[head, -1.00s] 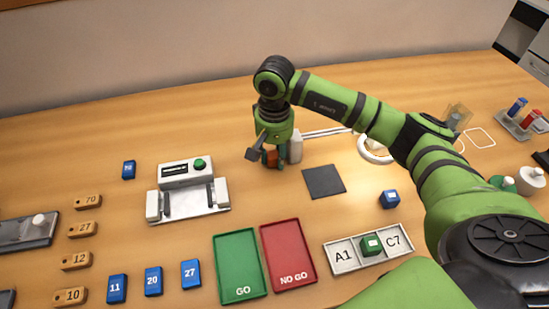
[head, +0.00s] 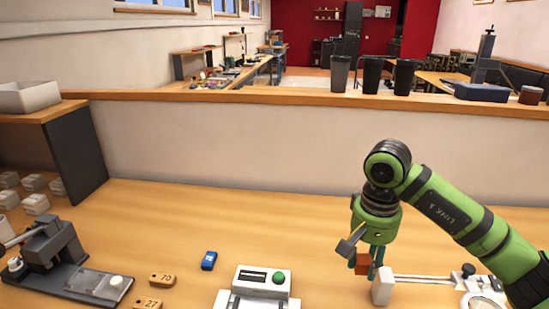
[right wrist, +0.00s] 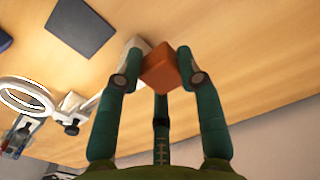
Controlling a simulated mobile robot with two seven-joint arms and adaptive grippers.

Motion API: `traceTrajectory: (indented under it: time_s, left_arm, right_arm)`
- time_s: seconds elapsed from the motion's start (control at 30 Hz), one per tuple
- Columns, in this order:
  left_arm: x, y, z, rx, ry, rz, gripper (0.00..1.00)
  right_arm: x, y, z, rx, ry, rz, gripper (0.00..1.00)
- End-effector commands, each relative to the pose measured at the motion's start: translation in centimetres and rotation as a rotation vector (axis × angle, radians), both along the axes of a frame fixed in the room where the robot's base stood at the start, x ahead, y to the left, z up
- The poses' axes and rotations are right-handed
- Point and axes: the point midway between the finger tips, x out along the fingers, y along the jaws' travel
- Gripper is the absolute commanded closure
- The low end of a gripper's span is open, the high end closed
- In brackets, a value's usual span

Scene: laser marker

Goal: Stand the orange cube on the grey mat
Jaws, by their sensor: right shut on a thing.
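The orange cube (head: 363,263) is between the fingers of my right gripper (head: 366,262), which is shut on it. In the right wrist view the cube (right wrist: 160,70) sits between the fingertips, with a corner turned toward the camera. I cannot tell how far it is above the bench. The grey mat (right wrist: 81,26) is a dark, bare square at the upper left of the right wrist view, apart from the cube. The mat is outside the head view now. My left gripper is not in view.
A white block (head: 383,287) with thin rods running to a ring magnifier (head: 483,300) stands close beside the cube. A low wall backs the bench.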

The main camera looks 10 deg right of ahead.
Motion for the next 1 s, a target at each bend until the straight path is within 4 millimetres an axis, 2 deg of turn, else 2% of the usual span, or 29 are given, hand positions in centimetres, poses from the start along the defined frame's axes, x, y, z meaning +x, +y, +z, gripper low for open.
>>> traceTrajectory:
  time_s: [0.3,0.5,1.0]
  left_arm:
    - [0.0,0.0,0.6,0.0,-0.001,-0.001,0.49]
    - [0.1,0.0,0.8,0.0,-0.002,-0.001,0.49]
    - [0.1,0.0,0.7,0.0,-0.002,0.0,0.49]
  right_arm:
    - [-5.6,3.7,-3.6,-0.014,-0.008,0.265,0.84]
    - [-8.3,5.0,-5.0,0.002,0.005,0.363,0.84]
    - [-8.6,5.1,-5.1,0.002,0.005,0.374,0.84]
